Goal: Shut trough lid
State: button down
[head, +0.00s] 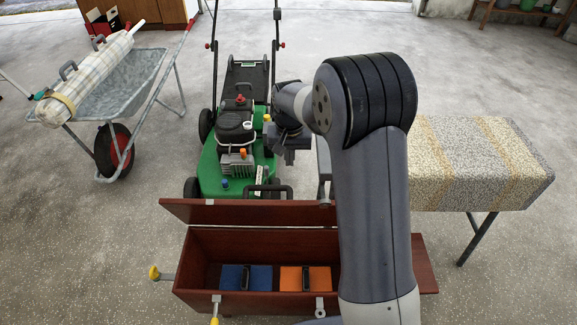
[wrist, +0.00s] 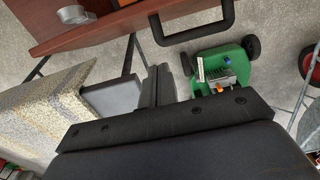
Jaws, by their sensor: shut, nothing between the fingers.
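The trough (head: 205,262) is a reddish-brown wooden box in front of me in the head view, with its inside showing. Its lid (head: 235,213) stands open along the far side. A black bar handle (head: 268,188) sticks out beyond the lid's upper edge. The lid (wrist: 120,22) and its handle (wrist: 224,25) also show at the top of the wrist view. My gripper (head: 289,152) is above and beyond the lid, apart from the handle. Its fingers (wrist: 163,85) are together and empty in the wrist view. My arm hides the trough's right part.
A blue block (head: 232,278) and an orange block (head: 291,279) lie in the trough. A green lawnmower (head: 210,172) stands just behind it. A cloth-covered table (head: 475,165) is at the right, a wheelbarrow (head: 125,85) at the left.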

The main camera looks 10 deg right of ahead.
send_over(289, 190)
notch_tip(289, 190, down, 9)
jog(key=shift+s+r+p, duration=0.1)
jog(key=shift+s+p, duration=0.05)
jog(key=shift+p, duration=0.2)
jog(key=s, duration=0.1)
jog(key=s+f, duration=0.1)
jog(key=shift+s+a+p, duration=0.1)
jog(key=shift+s+p, duration=0.2)
jog(key=shift+s+f, duration=0.2)
jog(key=shift+s, duration=0.35)
jog(key=shift+a+f, duration=0.1)
